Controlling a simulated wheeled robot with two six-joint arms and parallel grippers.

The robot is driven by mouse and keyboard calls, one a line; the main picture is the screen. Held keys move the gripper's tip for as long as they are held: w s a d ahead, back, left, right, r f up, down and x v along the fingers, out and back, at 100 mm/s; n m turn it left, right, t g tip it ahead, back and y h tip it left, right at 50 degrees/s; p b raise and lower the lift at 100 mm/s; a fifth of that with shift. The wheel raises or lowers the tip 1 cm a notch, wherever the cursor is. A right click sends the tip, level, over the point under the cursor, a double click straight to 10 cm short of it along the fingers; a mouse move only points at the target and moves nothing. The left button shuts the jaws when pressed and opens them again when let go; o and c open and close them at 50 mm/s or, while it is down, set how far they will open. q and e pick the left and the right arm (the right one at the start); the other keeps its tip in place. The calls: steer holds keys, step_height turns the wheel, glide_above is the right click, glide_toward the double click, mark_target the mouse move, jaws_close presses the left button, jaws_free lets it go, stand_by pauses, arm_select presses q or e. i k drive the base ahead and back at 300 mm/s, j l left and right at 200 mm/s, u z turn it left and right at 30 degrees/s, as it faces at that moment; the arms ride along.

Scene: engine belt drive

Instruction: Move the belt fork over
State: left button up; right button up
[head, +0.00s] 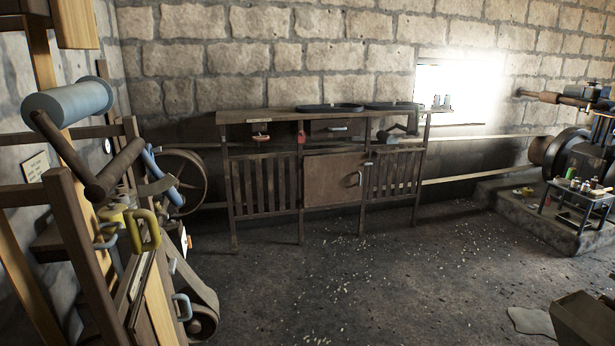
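I cannot tell for certain which part is the belt fork. A wooden-framed machine (75,250) stands close on the left. It carries a yellow looped handle (146,229), a pale blue bar (163,176) and small grey-blue handles (182,307). A flat grey-brown belt (190,276) runs down to a low pulley (202,323). A large spoked wheel (183,182) stands behind the frame. A blue-grey roller (68,103) with a dark crank-like bar (68,148) is at the top of the frame. Neither of my grippers shows.
A wooden cabinet bench (335,180) stands against the stone wall. An engine with a dark flywheel (560,155) sits on a plinth (530,205) at right, beside a small table (577,197). A dark box (585,319) is at lower right. The middle floor is clear.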

mark_target(261, 139)
steer(key=i+l, duration=0.15)
steer(key=i, duration=0.3)
steer(key=i+l+u, duration=0.1)
steer(key=i, duration=0.3)
steer(key=i+l, duration=0.25)
steer(key=i, duration=0.2)
steer(key=i+l, duration=0.2)
steer(key=i, duration=0.2)
steer(key=i+u, duration=0.3)
steer(key=i, duration=1.4)
